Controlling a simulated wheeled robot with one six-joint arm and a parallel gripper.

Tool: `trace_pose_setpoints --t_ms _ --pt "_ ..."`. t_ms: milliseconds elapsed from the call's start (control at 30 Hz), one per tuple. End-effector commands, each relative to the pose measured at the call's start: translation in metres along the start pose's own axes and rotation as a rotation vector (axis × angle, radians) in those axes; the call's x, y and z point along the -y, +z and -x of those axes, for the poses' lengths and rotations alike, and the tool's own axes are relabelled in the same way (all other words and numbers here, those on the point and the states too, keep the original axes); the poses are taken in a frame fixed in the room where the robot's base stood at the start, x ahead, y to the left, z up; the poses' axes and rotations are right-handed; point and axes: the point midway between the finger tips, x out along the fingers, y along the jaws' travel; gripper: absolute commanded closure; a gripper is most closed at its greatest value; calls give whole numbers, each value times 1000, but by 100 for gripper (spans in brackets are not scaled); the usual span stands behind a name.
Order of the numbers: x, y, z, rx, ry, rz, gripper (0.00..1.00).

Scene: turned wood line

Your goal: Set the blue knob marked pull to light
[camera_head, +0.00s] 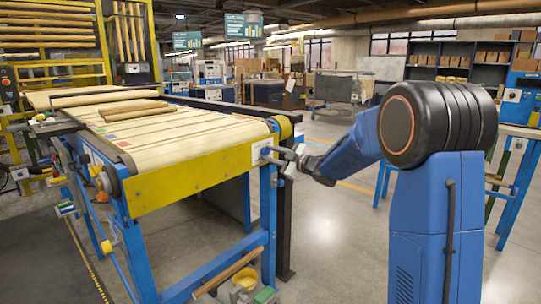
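My gripper (270,156) is at the right end of the yellow conveyor side beam, in front of a small pale plate (259,152) fixed there. The plate is partly covered by the gripper. I cannot make out a blue knob or the word pull at this size; the gripper may be hiding it. The fingers are small and dark, and I cannot tell whether they are open, shut, or touching anything. My blue arm reaches in from the right.
The conveyor belt (190,136) carries wood strips (134,112) and stands on blue legs (268,205). Open grey floor (335,235) lies to the right.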

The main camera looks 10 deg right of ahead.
Motion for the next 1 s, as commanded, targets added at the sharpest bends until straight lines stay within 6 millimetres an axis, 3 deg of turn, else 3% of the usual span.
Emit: trace_pose_setpoints --t_ms 467,1000 --pt "1 0 0 0 -1 -67 95" --pt "1 0 0 1 -1 -517 95"
